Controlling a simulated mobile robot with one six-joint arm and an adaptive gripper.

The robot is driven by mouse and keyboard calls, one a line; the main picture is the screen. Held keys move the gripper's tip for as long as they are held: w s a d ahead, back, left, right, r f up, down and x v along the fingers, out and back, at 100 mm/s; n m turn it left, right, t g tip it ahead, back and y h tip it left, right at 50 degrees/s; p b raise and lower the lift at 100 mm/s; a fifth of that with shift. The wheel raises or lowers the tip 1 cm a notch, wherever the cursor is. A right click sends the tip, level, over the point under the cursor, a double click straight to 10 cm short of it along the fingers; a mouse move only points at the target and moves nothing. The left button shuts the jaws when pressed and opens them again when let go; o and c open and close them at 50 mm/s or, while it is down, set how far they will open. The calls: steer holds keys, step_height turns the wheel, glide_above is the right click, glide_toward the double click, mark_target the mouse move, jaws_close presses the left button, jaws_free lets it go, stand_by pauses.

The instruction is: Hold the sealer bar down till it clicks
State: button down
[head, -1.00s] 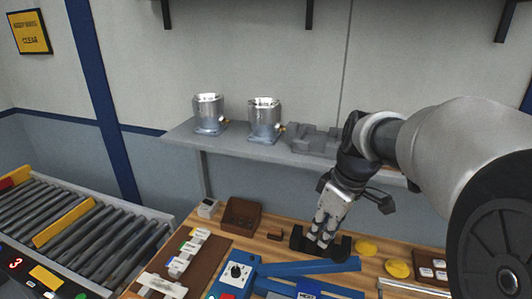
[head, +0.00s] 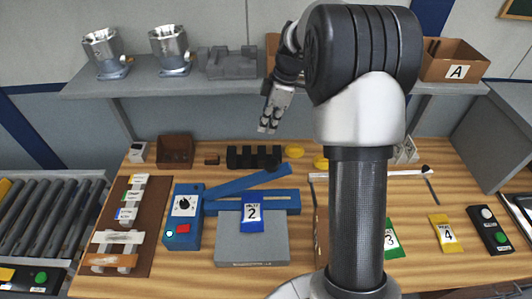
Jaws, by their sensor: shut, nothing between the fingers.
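The blue sealer (head: 187,216) stands on the wooden bench, with a dial, a red patch and a small light on its control box. Its blue sealer bar (head: 248,181) slants up to the right, raised clear of the blue base strip (head: 281,201) below. A blue pouch marked 2 (head: 252,212) lies across the strip and onto the grey platform (head: 250,246). My gripper (head: 267,129) is shut and empty. It points down in front of the wall, above and behind the bar and apart from it.
A black slotted block (head: 246,157) and yellow discs (head: 293,151) lie behind the bar. The shelf (head: 150,84) above carries metal housings (head: 170,50). Pouch 4 (head: 446,232) and a button box (head: 489,230) are at right. My arm hides part of the bench.

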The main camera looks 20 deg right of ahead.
glide_above(266, 165)
steer(key=a, duration=0.2)
step_height(266, 165, down, 9)
steer(key=f, duration=0.1)
steer(key=d+f, duration=0.1)
steer(key=f, duration=0.1)
steer(key=shift+w+d+f, duration=0.1)
steer(key=shift+d+f, duration=0.05)
steer(key=shift+d, duration=0.15)
steer(key=shift+d+f, duration=0.15)
steer(key=shift+f, duration=0.25)
steer(key=shift+d, duration=0.1)
